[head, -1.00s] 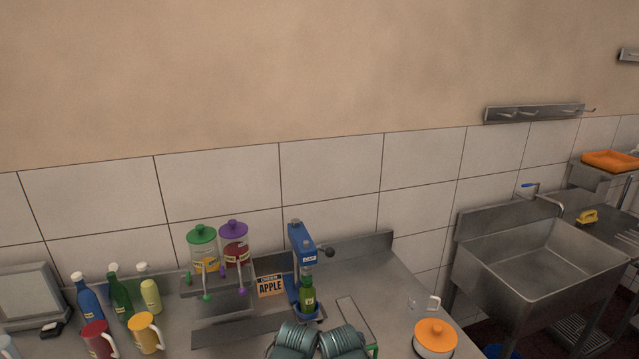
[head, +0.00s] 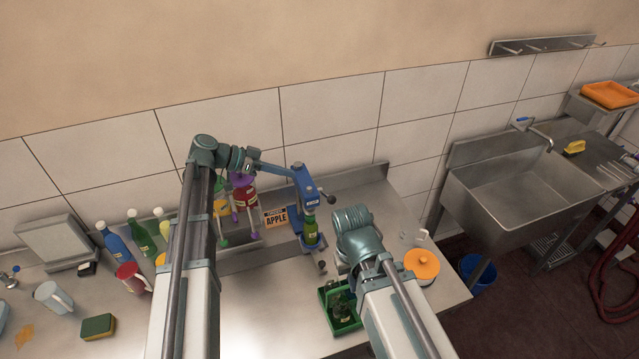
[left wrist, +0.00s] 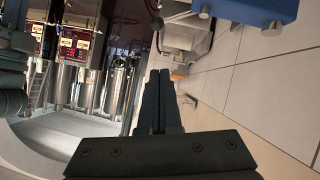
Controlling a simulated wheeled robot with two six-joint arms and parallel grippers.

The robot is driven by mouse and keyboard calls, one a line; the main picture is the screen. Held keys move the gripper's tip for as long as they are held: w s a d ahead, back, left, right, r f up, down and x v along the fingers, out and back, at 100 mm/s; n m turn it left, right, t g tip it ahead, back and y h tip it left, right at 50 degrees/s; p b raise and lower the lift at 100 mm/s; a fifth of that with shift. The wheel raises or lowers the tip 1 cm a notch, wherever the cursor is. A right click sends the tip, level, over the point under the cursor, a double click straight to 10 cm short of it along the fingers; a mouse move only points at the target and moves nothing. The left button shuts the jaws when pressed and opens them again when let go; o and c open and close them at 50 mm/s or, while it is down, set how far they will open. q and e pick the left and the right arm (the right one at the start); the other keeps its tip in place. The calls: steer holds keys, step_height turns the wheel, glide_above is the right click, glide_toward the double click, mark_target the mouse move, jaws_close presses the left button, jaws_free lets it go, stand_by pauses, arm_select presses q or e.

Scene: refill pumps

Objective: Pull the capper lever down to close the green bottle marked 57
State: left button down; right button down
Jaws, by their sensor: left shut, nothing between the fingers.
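The blue capper (head: 304,186) stands on the steel counter, with its lever ending in a dark knob (head: 331,200) that sticks out to the right at head height. The green bottle (head: 310,229) stands upright under the capper head; its label is too small to read. My left gripper (head: 288,173) reaches in from the left beside the top of the capper. In the left wrist view its dark fingers (left wrist: 160,100) are shut with nothing between them, and the blue capper head (left wrist: 250,10) is at the upper right. My right arm is folded in front; its gripper is hidden.
An APPLE sign (head: 275,218) and a purple-lidded pump jar (head: 243,190) stand left of the capper. A green crate (head: 326,297) with dark items is in front. An orange-lidded pot (head: 422,266) and a sink (head: 510,185) are to the right.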

arm_select(q)
steer(key=b, duration=0.5)
glide_above(325, 196)
steer(key=s+a, duration=0.2)
steer(key=s, duration=0.1)
step_height(325, 196, down, 5)
steer(key=shift+s+d+f+b, duration=0.15)
steer(key=shift+f+b, duration=0.4)
steer(key=shift+f, duration=0.05)
steer(key=shift+s+d+f+b, duration=0.15)
steer(key=shift+d+f+b, duration=0.05)
steer(key=shift+f+b, duration=0.35)
steer(key=shift+s+d+f+b, duration=0.15)
steer(key=shift+f+b, duration=0.35)
steer(key=shift+f, duration=0.1)
steer(key=shift+s, duration=0.1)
